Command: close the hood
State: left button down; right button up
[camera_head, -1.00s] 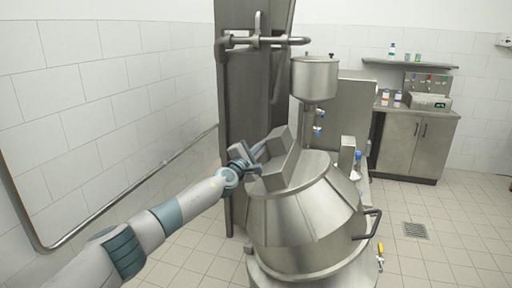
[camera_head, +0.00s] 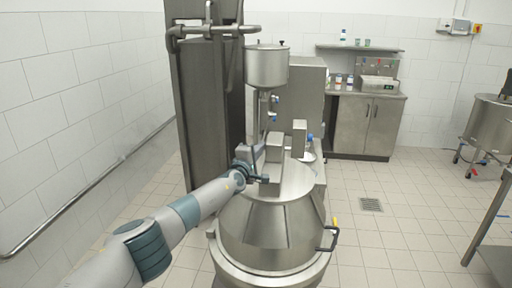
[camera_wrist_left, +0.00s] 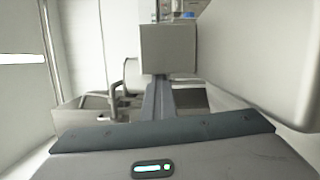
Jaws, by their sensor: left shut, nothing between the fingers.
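The hood (camera_head: 268,225) is a large steel cone on the round vessel in the middle of the head view. It looks nearly level, with its lower edge at or close to the vessel's rim (camera_head: 232,268); I cannot tell whether they touch. A black handle (camera_head: 331,239) sticks out on its right side. My left gripper (camera_head: 260,158) is shut and empty, at the left of the box-like blocks (camera_head: 274,148) on top. In the left wrist view its closed fingers (camera_wrist_left: 158,88) point at a block (camera_wrist_left: 168,48); contact is unclear. My right gripper is out of view.
A funnel-shaped hopper (camera_head: 267,68) and a tall steel column (camera_head: 207,110) stand behind the vessel. A steel cabinet (camera_head: 365,127) is at the back wall. A table (camera_head: 497,235) is at the right edge. The tiled floor right of the vessel is clear.

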pick_arm(q)
jog(key=shift+s+d+f, duration=0.2)
jog(key=shift+d+f, duration=0.05)
jog(key=shift+d, duration=0.25)
jog(key=shift+a+f, duration=0.1)
jog(key=shift+a, duration=0.05)
jog(key=shift+w+a+b, duration=0.35)
jog(key=shift+a+b, duration=0.5)
jog(key=shift+w+a+b, duration=0.2)
jog(key=shift+a+b, duration=0.35)
jog(key=shift+a, duration=0.55)
jog(key=p+v, duration=0.9)
jog(key=v, duration=0.1)
jog(key=shift+a+r+p, duration=0.35)
jog(key=shift+r+p, duration=0.05)
